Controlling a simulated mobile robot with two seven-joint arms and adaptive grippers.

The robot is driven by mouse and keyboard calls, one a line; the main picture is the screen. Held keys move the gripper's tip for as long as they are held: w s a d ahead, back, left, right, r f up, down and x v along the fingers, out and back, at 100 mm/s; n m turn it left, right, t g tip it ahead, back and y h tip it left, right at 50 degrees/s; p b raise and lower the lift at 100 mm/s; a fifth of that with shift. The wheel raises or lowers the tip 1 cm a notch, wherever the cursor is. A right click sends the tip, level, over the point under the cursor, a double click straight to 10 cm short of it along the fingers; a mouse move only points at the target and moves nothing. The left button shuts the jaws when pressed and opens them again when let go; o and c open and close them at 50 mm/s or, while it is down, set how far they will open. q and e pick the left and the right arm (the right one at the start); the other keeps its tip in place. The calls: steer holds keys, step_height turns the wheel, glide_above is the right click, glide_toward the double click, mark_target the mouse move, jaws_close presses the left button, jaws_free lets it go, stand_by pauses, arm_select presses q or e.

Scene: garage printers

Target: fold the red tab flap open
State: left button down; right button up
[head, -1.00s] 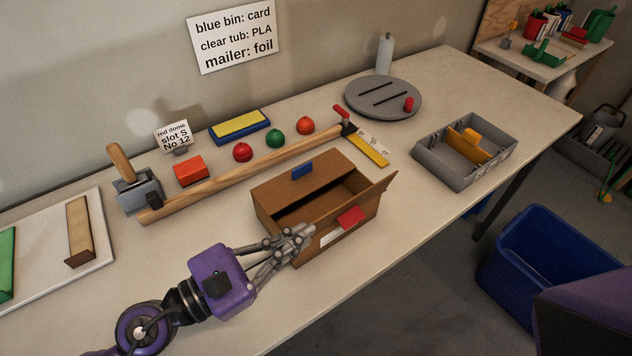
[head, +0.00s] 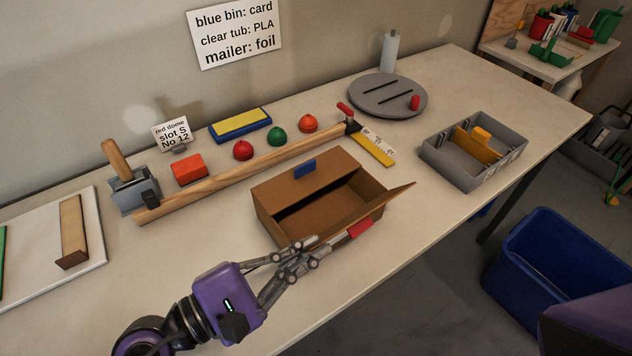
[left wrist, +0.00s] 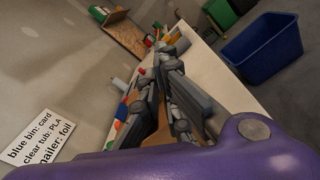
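A brown cardboard box (head: 283,188) stands open on the bench, with a blue tab (head: 304,169) on its far flap. Its near flap (head: 370,207) leans outward over the front side. The red tab (head: 360,228) shows on this flap's outer face, partly hidden under it. My left gripper (head: 317,247) is at the front left of the box, its fingertips close together against or just beside the near flap. I cannot tell whether they touch it. Nothing is visibly held. The fingers also show in the left wrist view (left wrist: 172,62). My right gripper is out of view.
A long wooden bar (head: 245,178) lies behind the box, with several domes beyond it. A grey divided tray (head: 455,174) stands to the right, and a blue bin (head: 545,265) is on the floor. The bench front is clear.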

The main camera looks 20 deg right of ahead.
arm_select(q)
steer(key=shift+s+f+m+b, duration=0.25)
steer(key=shift+f+m+b, duration=0.05)
steer(key=shift+m, duration=0.4)
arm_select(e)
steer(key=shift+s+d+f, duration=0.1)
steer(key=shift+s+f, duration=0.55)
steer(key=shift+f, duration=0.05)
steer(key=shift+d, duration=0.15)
arm_select(q)
steer(key=shift+d+f, duration=0.1)
steer(key=shift+s+m, duration=0.1)
steer(key=shift+m, duration=0.2)
steer(key=c, duration=2.3)
jaws_free()
steer(key=shift+o, duration=0.2)
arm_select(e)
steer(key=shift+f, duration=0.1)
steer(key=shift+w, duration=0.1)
